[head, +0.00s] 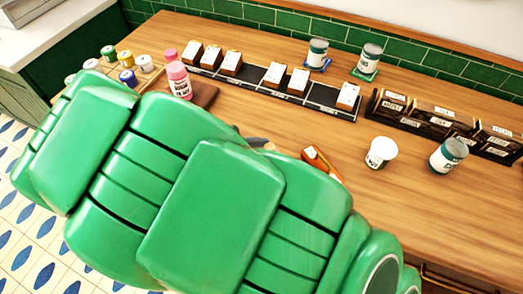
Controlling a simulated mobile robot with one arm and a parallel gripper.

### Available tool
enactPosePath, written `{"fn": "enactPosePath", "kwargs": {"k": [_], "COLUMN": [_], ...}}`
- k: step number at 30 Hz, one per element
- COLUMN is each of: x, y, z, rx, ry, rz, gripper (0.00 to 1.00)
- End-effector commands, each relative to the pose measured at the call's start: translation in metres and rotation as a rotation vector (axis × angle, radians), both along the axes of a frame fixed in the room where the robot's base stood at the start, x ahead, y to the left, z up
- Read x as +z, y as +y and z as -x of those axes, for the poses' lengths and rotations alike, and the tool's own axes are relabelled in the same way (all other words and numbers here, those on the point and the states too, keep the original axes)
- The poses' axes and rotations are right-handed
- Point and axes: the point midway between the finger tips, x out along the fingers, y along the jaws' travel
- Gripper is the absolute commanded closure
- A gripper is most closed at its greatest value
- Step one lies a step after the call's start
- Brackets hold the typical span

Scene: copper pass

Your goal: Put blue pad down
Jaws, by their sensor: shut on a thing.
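A blue pad (326,66) lies at the back of the wooden counter, under a grey can with a white label (318,51). A green pad (359,75) lies to its right, under a similar can (369,58). My large green arm covers the lower left and middle of the head view. My gripper's fingertips are hidden behind it, so I cannot see what they hold or where they are over the counter. A small grey piece shows at the arm's upper edge; I cannot tell what it is.
A black rack (293,97) holds several labelled blocks. A pink bottle (179,82) stands on a brown board (204,95). Small jars (127,78) stand at left. An orange-red item (315,159), white cup (380,153), tilted can (448,155) and dark labelled boxes (440,118) are right. Front right counter is clear.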

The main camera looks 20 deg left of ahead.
Motion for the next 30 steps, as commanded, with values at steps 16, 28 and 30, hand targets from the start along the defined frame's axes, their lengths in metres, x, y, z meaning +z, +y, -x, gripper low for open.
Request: {"fn": "enactPosePath", "kwargs": {"k": [16, 28, 30], "x": [-0.018, -0.018, -0.017], "y": [-0.001, -0.001, -0.001], "z": [0.000, 0.000, 0.000], "rx": [-0.001, -0.001, -0.001], "ry": [0.000, -0.001, -0.001], "rz": [0.003, 0.002, 0.002], "gripper": [0.97, 0.42, 0.42]}}
